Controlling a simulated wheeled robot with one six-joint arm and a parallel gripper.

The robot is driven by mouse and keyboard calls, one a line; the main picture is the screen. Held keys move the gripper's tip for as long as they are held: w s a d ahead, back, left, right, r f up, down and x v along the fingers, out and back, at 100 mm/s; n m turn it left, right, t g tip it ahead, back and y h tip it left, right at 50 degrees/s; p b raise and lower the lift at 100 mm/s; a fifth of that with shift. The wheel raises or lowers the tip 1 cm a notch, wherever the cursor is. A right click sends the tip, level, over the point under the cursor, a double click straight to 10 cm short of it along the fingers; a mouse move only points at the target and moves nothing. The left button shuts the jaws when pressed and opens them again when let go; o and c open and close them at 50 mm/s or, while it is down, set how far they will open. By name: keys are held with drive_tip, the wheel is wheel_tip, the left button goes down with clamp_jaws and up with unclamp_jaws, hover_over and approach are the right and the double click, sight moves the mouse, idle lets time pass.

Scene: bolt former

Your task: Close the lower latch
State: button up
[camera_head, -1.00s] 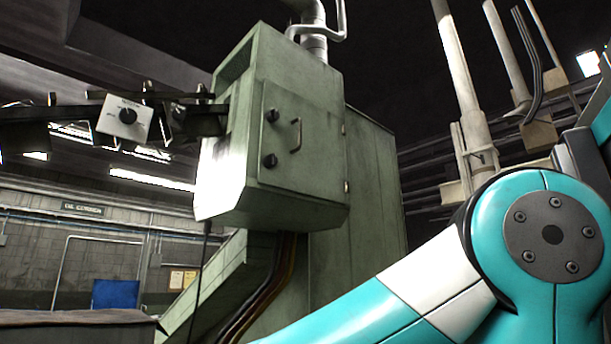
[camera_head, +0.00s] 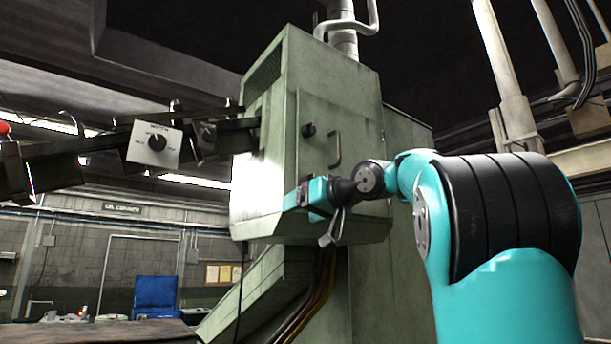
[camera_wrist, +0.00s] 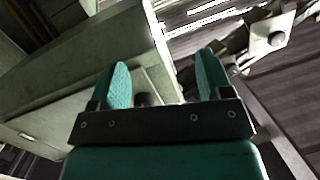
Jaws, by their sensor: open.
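The green cabinet (camera_head: 285,95) carries a door (camera_head: 345,112) with a dark upper latch knob (camera_head: 308,130) and a bar handle (camera_head: 335,150). The lower latch is hidden behind my gripper (camera_head: 298,197) in the head view. My gripper is at the lower left part of the door. In the wrist view my gripper (camera_wrist: 163,66) has its two teal fingers apart. A small dark knob (camera_wrist: 143,98), apparently the lower latch, shows low between the fingers, closer to the left one. I cannot tell whether the fingers touch it.
Cables (camera_head: 318,295) hang below the cabinet. Vertical pipes (camera_head: 500,75) stand at the right.

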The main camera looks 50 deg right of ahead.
drive_tip(key=s+d+r+t+h+p, duration=0.1)
drive_tip(key=s+d+r+h, duration=0.3)
drive_tip(key=r, duration=0.5)
drive_tip(key=shift+m+y, duration=0.5)
drive_tip(key=shift+y, duration=0.2)
drive_tip(key=x, duration=0.2)
drive_tip(key=p+x, duration=0.1)
drive_tip(key=x, duration=0.2)
drive_tip(key=d+x, duration=0.1)
drive_tip(key=x, duration=0.1)
drive_tip(key=shift+m+p, duration=0.65)
drive_tip(key=shift+m, duration=0.35)
drive_tip(key=m+p, duration=0.2)
drive_tip(key=m, duration=0.2)
drive_tip(key=m+p, duration=0.1)
drive_tip(key=m, duration=0.3)
drive_tip(key=shift+s+f+m+p, duration=0.2)
drive_tip(key=shift+m+p, duration=0.1)
drive_tip(key=shift+p, duration=0.1)
drive_tip(key=shift+c, duration=0.4)
